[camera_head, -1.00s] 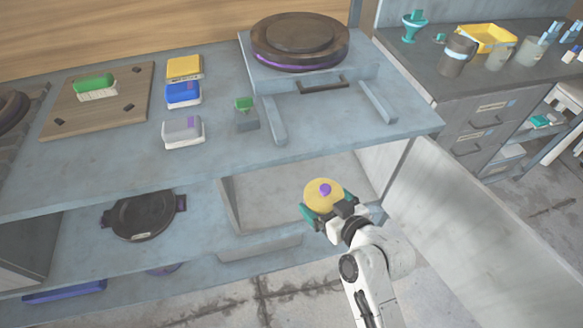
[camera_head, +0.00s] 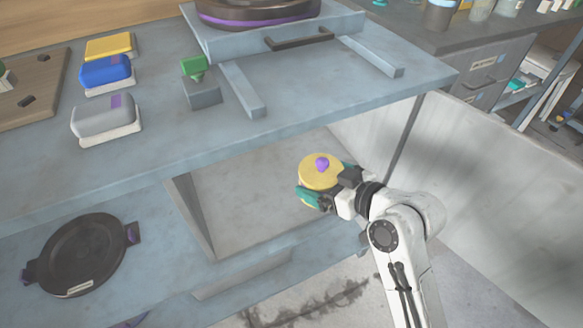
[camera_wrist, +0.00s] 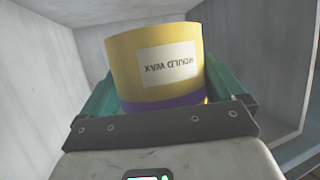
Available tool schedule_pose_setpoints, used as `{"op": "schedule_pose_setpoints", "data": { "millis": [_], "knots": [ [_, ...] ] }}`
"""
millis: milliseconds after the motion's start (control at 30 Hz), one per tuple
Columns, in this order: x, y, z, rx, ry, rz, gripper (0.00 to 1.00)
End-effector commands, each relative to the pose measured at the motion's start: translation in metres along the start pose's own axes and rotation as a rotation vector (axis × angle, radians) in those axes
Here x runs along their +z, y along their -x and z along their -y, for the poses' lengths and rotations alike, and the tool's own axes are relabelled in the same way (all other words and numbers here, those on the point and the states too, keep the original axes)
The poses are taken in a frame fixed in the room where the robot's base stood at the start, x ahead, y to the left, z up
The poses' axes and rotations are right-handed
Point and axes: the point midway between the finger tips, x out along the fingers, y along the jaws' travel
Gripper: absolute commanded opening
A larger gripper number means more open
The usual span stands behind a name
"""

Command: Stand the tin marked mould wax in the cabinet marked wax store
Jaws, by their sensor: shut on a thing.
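The yellow tin (camera_head: 313,175) has a purple knob on its lid, which faces up in the head view. In the wrist view the tin (camera_wrist: 155,55) shows a purple band and a label reading "MOULD WAX", upside down in the picture. My gripper (camera_head: 322,188) is shut on the tin's sides with its green fingers (camera_wrist: 100,103). It holds the tin upright at the open front of a cabinet (camera_head: 245,190) under the counter. Pale walls flank the tin in the wrist view. No cabinet marking is visible. I cannot tell whether the tin touches the cabinet floor.
The cabinet's open door (camera_head: 480,180) stands to the right of my arm. The counter edge (camera_head: 270,140) overhangs behind the tin. A dark round plate (camera_head: 80,255) lies on the shelf at left. The cabinet floor looks clear in the part that shows.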

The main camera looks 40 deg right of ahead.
Motion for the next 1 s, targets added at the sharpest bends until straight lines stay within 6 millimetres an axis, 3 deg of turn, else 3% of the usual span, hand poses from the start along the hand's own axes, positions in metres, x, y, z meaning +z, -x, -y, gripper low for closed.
{"op": "schedule_pose_setpoints", "data": {
  "millis": [333,500,867,1000],
  "knots": [
    [0.015,-0.06,-0.061,0.004,0.0,-0.003,0.62],
    [0.037,-0.086,-0.079,0.002,-0.002,-0.001,0.62],
    [0.053,-0.107,-0.095,0.001,0.0,-0.002,0.62],
    [0.073,-0.118,-0.098,0.0,-0.002,0.0,0.62]
  ]
}}
